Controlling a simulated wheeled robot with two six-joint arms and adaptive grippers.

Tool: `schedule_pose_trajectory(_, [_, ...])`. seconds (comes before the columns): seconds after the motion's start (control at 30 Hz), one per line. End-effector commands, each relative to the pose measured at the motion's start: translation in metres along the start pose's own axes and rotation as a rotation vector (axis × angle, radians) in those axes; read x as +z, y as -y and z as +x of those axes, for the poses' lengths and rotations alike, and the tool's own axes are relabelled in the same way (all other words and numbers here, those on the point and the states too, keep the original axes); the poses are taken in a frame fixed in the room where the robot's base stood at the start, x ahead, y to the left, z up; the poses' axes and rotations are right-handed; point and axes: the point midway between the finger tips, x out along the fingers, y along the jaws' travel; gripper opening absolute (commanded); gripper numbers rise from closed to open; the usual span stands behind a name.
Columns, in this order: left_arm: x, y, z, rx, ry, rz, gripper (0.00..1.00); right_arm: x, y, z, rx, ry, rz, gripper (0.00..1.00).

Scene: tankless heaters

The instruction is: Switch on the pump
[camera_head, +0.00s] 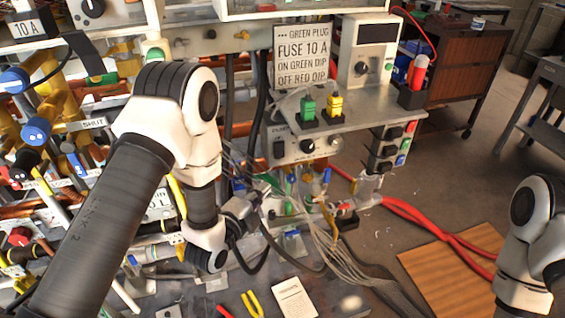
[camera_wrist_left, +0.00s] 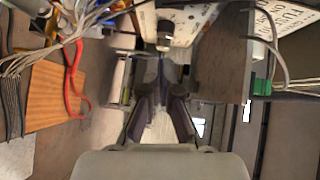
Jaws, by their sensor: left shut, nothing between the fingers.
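A sign (camera_head: 301,56) behind reads "GREEN PLUG, FUSE 10 A, ON GREEN DIP, OFF RED DIP". My left gripper (camera_head: 245,190) is beside the box's left side, partly hidden by my wrist and loose wires. In the left wrist view the left gripper (camera_wrist_left: 163,88) is shut and empty. My right gripper is out of view.
Pipes and valves (camera_head: 50,110) crowd the left. Thin wires (camera_head: 325,245) hang in front of the box, and red cables (camera_head: 430,222) run right across the floor. A booklet (camera_head: 294,298) lies at the front. A brown cabinet (camera_head: 460,75) stands behind right.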

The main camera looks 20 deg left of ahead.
Motion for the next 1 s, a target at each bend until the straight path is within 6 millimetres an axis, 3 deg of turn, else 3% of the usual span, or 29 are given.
schedule_pose_trajectory(0.27, [0.000,0.000,0.010,0.001,-0.001,0.001,0.00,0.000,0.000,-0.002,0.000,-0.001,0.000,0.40])
schedule_pose_trajectory(0.7, [0.000,0.000,0.100,0.001,0.000,-0.001,0.00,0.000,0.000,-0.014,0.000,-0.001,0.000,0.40])
schedule_pose_trajectory(1.0, [0.028,-0.001,0.127,0.003,0.001,-0.002,0.00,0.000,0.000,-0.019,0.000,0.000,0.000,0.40])
